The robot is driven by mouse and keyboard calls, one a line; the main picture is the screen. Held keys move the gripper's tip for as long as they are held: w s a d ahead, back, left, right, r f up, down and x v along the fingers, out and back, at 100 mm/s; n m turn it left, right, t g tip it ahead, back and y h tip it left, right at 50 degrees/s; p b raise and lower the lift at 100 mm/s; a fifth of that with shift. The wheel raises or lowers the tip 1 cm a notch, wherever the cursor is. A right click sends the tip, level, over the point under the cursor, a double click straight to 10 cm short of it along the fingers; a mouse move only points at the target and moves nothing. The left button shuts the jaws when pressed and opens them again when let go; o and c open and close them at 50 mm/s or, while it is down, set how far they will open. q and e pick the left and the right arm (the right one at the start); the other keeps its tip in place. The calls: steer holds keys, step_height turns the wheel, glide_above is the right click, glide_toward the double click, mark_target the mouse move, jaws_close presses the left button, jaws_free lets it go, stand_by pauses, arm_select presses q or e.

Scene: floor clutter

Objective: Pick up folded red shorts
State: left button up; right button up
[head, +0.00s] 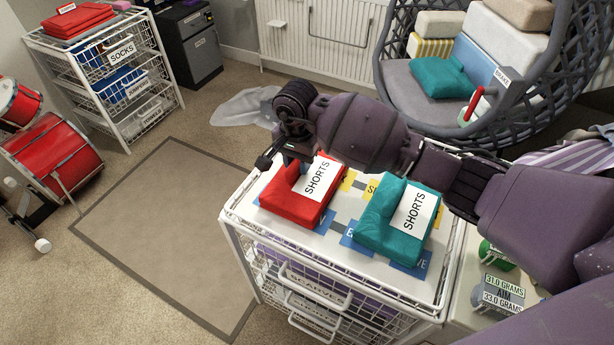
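Folded red shorts (285,203) with a white SHORTS label lie on the white top of a wire-basket drawer unit (335,245). Folded teal shorts (378,225) with the same label lie just to their right. My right arm reaches in from the right across the unit. Its gripper (280,157) is at the far edge of the red shorts, overlapping them in the picture. One dark fingertip shows at its left; the rest is hidden by the wrist, so I cannot tell its opening or contact. My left gripper is not in view.
A hanging chair (425,97) with cushions and another teal folded garment (440,77) stands behind. A second basket rack (105,88) with a red folded item (76,21) is at upper left. Red drums (50,155) stand at left. A bare mat (165,225) covers the floor.

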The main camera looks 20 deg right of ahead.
jaws_close()
